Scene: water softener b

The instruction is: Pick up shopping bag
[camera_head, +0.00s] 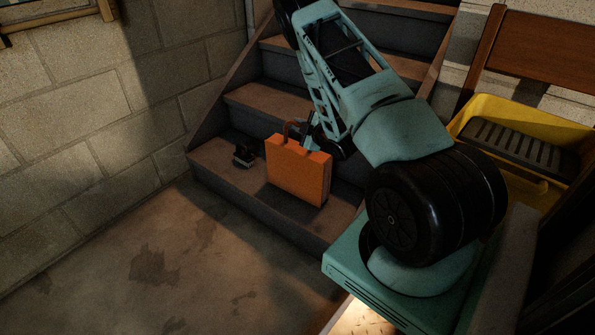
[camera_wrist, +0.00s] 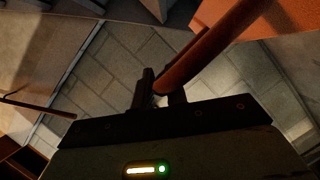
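The orange shopping bag (camera_head: 297,173) is upright at the lowest step of the staircase in the head view. I cannot tell whether its base touches the step. Its brown loop handle (camera_head: 292,127) rises from the top. My gripper (camera_head: 310,133) is at the bag's top, beside the handle. In the wrist view, my gripper's dark fingers (camera_wrist: 161,92) are close together with the brown handle (camera_wrist: 215,45) running between them. Part of the bag's orange side (camera_wrist: 222,10) shows at the upper right. The exact finger contact is dark and partly hidden.
A small dark object (camera_head: 243,156) sits on the same step left of the bag. The wooden stairs (camera_head: 262,102) rise behind. A block wall (camera_head: 85,130) stands at left. A yellow bin (camera_head: 490,107) is at right. The floor (camera_head: 150,265) in front is clear.

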